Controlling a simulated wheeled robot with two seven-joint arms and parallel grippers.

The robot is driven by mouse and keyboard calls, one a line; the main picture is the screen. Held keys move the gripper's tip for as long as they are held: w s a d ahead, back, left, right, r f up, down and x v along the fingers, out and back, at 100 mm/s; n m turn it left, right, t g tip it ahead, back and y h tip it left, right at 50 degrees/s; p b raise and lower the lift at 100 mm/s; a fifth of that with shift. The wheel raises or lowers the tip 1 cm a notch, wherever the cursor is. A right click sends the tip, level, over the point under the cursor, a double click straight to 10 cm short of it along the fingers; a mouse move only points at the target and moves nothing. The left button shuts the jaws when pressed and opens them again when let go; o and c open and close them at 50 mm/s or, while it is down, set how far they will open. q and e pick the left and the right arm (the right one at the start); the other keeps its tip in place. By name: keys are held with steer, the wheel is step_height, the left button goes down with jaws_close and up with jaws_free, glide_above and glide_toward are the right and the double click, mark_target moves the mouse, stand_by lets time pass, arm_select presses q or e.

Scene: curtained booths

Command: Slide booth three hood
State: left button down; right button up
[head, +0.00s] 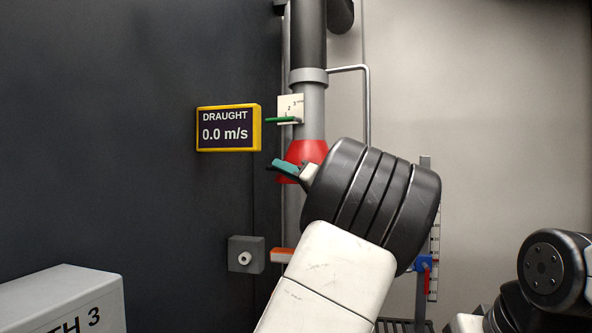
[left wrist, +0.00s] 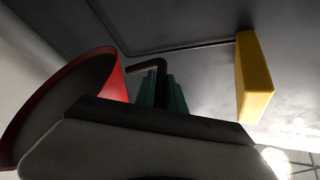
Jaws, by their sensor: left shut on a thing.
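The red hood (head: 307,151) is a flared cone around the grey vertical pipe (head: 312,106); my left arm covers part of it. It also shows at the left of the left wrist view (left wrist: 122,80). My left gripper (head: 286,167) has teal fingertips just left of the hood. It is shut on a bent black handle (left wrist: 160,82), which stands between the teal fingers in the left wrist view. A green pointer (head: 280,120) lies across a small white numbered plate (head: 291,103) above the hood.
A yellow-framed draught display (head: 229,128) on the dark wall reads 0.0 m/s. A pale box marked "TH 3" (head: 60,300) stands lower left. An upright scale (head: 434,285) with a blue clamp stands behind my left arm.

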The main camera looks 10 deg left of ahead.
stand_by(0.7)
arm_select(q)
steer(key=shift+r, duration=0.75)
steer(key=c, duration=1.4)
jaws_free()
steer(key=v, duration=0.8)
steer(key=shift+f, duration=0.1)
